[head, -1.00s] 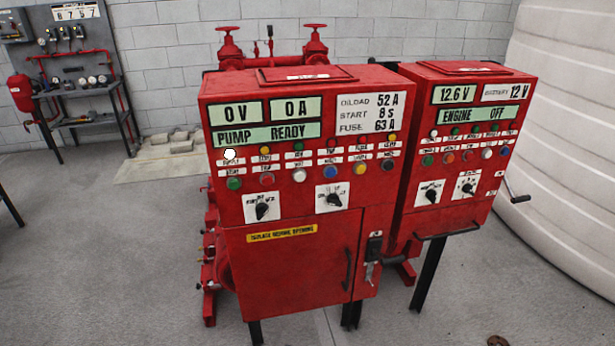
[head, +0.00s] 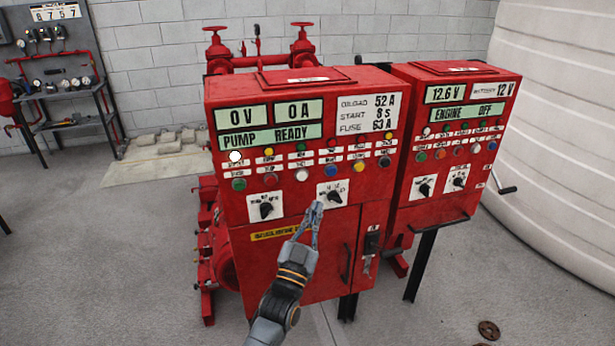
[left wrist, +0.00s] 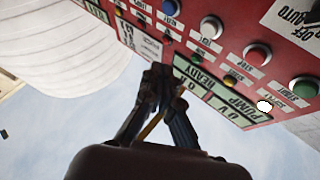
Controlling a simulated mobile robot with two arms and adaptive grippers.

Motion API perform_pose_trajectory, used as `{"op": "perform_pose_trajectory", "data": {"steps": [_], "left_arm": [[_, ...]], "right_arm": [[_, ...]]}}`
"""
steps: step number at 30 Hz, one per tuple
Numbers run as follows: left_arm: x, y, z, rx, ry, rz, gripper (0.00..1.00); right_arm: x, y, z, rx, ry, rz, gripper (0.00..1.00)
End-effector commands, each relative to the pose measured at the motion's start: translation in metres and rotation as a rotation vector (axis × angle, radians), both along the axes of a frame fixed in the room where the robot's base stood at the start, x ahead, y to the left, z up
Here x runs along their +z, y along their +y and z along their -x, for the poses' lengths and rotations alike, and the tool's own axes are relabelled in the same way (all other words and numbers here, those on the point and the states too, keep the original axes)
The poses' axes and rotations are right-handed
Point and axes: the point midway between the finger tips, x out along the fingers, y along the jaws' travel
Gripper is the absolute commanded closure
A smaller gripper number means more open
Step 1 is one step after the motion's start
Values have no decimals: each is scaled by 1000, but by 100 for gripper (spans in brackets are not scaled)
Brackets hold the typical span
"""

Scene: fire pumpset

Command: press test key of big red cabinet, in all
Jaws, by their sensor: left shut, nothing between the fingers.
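The big red cabinet (head: 225,215) stands in the middle of the head view, its display reading PUMP READY, 0 V and 0 A. Its front has a row of coloured keys. The white key (head: 302,175) sits between a red key (head: 270,179) and a blue key (head: 331,171); its small label seems to read TEST. The white key also shows in the left wrist view (left wrist: 212,27), upside down. My left gripper (head: 315,210) is shut and empty, its tips below the white and blue keys, near the right selector knob (head: 333,196). Contact cannot be told. My right gripper is out of view.
A smaller red cabinet (head: 440,190) reading ENGINE OFF stands close at the right. A large white ribbed tank (head: 555,150) is beyond it. Red valve wheels (head: 217,45) rise behind. Grey floor is open at the left front.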

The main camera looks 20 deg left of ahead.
Motion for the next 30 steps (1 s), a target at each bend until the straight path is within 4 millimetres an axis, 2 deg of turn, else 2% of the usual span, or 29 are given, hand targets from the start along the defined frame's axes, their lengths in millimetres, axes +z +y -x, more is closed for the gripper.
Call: {"op": "perform_pose_trajectory", "data": {"steps": [4,17,30], "left_arm": [[11,1,1,5,-23,1,100],[9,3,-4,4,-24,0,100],[7,36,-51,4,-23,-1,100]], "right_arm": [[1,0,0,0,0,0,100],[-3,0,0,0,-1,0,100],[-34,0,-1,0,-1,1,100]]}}
